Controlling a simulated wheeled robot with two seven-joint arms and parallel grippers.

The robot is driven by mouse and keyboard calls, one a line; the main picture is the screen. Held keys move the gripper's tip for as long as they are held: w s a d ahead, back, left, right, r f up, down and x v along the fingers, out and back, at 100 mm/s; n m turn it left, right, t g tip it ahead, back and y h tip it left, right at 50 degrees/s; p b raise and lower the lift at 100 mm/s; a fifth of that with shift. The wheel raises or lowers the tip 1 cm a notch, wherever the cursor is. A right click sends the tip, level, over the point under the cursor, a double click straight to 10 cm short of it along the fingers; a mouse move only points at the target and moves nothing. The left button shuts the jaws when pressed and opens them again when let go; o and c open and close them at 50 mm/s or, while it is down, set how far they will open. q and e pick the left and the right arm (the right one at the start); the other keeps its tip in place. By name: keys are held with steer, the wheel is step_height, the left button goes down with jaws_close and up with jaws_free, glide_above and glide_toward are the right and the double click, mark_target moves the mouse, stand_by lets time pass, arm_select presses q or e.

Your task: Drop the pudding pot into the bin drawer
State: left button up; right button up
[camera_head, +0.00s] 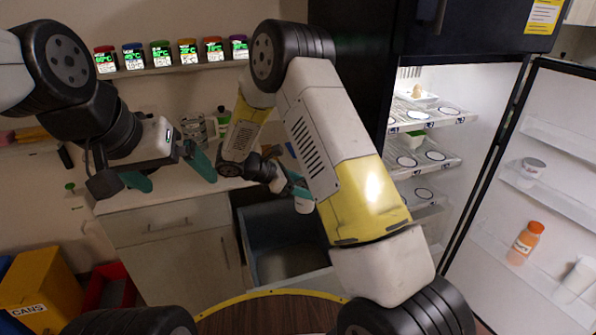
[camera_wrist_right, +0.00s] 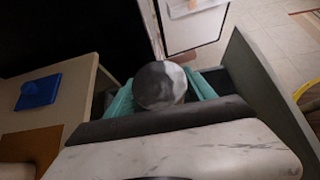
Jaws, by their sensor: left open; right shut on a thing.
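The pudding pot (camera_wrist_right: 160,86), with a round silver lid, sits between the teal fingers of my right gripper (camera_wrist_right: 160,92) in the right wrist view. The gripper is shut on it. In the head view my right gripper (camera_head: 294,190) is partly hidden by its own arm and hangs above the bin drawer. The bin drawer (camera_head: 270,215) is a grey, deep drawer, pulled open below the counter; its wall (camera_wrist_right: 262,80) shows in the right wrist view. My left gripper (camera_head: 169,171) is open and empty at the left, in front of the counter.
An open fridge (camera_head: 425,150) with lit shelves stands at the right, its door (camera_head: 540,180) swung open. Several spice dispensers (camera_head: 160,55) line a wall shelf. A yellow cans bin (camera_head: 42,290) and a red bin (camera_head: 108,285) stand lower left. A round wooden table (camera_head: 265,315) is in front.

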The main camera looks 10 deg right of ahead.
steer(key=shift+f, duration=0.25)
steer(key=o, duration=1.7)
steer(key=shift+c, duration=0.2)
steer(key=v, duration=0.7)
steer(key=shift+a+r, duration=0.25)
steer(key=shift+r, duration=0.05)
